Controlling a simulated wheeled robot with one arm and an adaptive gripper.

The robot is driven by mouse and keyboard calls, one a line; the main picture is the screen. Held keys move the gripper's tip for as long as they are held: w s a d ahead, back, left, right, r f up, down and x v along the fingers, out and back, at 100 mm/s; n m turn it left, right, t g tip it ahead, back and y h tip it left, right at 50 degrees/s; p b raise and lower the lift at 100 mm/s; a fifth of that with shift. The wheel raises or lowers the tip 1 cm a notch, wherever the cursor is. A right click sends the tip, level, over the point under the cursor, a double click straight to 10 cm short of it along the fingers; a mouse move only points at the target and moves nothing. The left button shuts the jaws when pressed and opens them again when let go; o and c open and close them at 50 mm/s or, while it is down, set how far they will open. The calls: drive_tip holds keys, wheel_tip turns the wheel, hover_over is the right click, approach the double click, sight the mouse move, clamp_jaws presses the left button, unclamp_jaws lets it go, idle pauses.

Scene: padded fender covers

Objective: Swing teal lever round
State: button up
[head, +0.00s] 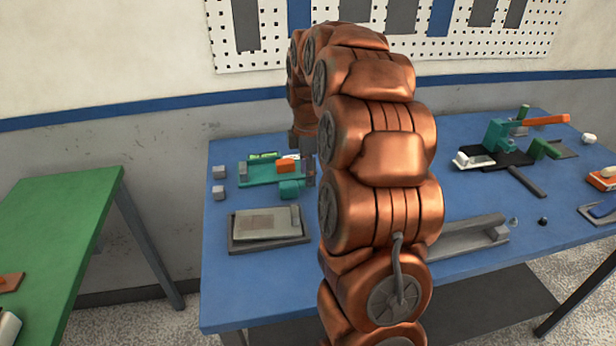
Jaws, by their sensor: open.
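A flat teal piece (258,174) lies at the back left of the blue table, with a small orange block and a grey block at its top. A teal block (291,189) stands just in front of it. I cannot tell which of these is the lever. My gripper (309,172) points down at the right end of the teal parts, close to the orange block (286,165). It is open; its fingers are small and partly hidden by my copper arm. I cannot tell whether it touches anything.
A grey tray (236,246) sits in front on the blue table (222,290). Two grey cubes (218,181) are at the left. A teal clamp-like device (497,134) with an orange handle (545,121) stands at the right. A green table (55,215) is apart on the left.

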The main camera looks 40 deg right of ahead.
drive_tip(key=shift+f, duration=1.2)
clamp_jaws()
